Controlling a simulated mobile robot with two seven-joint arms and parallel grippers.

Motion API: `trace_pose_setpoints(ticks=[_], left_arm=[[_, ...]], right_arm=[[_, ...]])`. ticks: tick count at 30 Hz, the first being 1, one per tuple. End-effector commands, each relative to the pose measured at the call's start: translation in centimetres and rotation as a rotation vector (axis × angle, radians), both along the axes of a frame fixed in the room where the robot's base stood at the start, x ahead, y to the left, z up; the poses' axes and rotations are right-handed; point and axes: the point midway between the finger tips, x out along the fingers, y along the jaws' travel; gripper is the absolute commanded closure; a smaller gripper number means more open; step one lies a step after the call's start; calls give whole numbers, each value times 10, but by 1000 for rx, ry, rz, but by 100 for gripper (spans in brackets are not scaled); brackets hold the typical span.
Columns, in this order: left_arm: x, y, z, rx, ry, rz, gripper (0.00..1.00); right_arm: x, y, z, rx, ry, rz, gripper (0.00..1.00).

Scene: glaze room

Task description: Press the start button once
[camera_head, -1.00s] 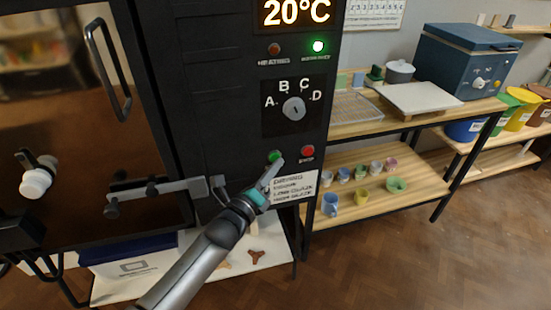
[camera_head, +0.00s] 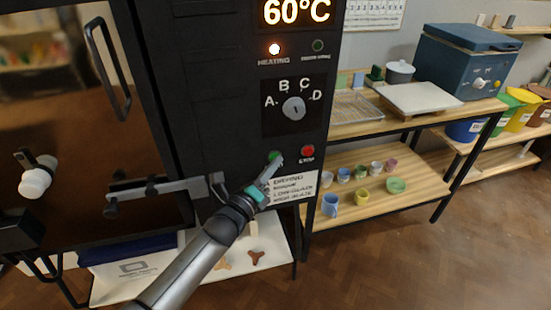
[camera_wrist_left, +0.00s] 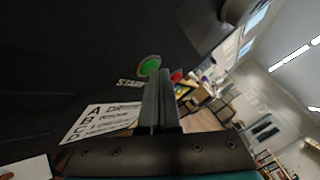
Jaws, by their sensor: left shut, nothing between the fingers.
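The green start button (camera_head: 275,156) is on the dark kiln control panel (camera_head: 250,120), left of the red stop button (camera_head: 307,151). In the left wrist view the green button (camera_wrist_left: 150,65) shows just left of the shut fingers (camera_wrist_left: 158,80), above the word START. I cannot tell whether the fingertips touch it. The display (camera_head: 296,11) reads 60°C and the heating lamp (camera_head: 275,49) glows; the green lamp (camera_head: 318,45) is dark. My right gripper is not in view.
A dial (camera_head: 293,108) marked A to D sits above the buttons, and a white label (camera_head: 292,187) below them. The kiln door's latch bar (camera_head: 165,190) sticks out left of my gripper. A wooden shelf (camera_head: 400,207) with cups stands to the right.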

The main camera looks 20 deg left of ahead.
Motion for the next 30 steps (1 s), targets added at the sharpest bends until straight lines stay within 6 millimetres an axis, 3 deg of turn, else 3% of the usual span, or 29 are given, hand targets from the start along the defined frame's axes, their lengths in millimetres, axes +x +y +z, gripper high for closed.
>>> trace_pose_setpoints(ticks=[23,30], left_arm=[[-16,-11,0,-1,0,0,100],[-35,-23,2,-4,2,0,100]], right_arm=[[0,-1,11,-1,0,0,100],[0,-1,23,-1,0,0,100]])
